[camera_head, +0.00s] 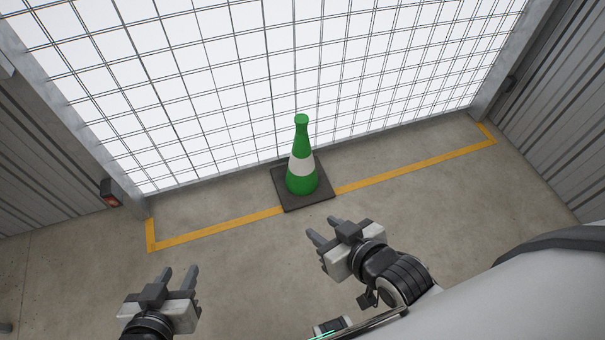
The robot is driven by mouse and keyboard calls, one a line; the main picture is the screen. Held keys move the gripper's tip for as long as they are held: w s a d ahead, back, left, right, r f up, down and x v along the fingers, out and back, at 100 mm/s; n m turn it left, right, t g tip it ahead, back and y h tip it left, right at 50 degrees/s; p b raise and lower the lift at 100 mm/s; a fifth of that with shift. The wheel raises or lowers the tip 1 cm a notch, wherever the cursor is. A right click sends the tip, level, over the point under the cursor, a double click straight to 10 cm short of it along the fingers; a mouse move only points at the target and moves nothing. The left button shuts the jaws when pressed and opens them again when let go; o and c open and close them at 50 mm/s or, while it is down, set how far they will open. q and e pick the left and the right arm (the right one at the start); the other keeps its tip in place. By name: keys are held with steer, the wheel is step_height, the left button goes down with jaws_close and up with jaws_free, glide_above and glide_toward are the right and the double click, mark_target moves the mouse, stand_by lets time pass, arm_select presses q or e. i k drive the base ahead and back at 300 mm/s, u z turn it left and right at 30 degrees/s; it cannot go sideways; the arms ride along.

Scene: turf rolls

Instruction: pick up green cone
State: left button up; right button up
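A green cone (302,143) with a white band stands upright on a dark square base (292,201) on the floor, close to the wire mesh. My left gripper (178,275) is at the lower left, open and empty, well short of the cone. My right gripper (322,229) is below and slightly right of the cone in the picture, apart from it. Its fingers are spread with nothing between them.
A wire mesh panel (220,75) rises right behind the cone. A yellow floor line (415,170) runs past the cone's base on both sides. Corrugated walls (560,90) stand at left and right. The concrete floor (250,265) before the cone is clear.

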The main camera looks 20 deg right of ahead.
mark_target(304, 183)
steer(key=u, duration=1.3)
steer(key=i, duration=0.4)
steer(key=z, duration=1.45)
steer(key=i, duration=1)
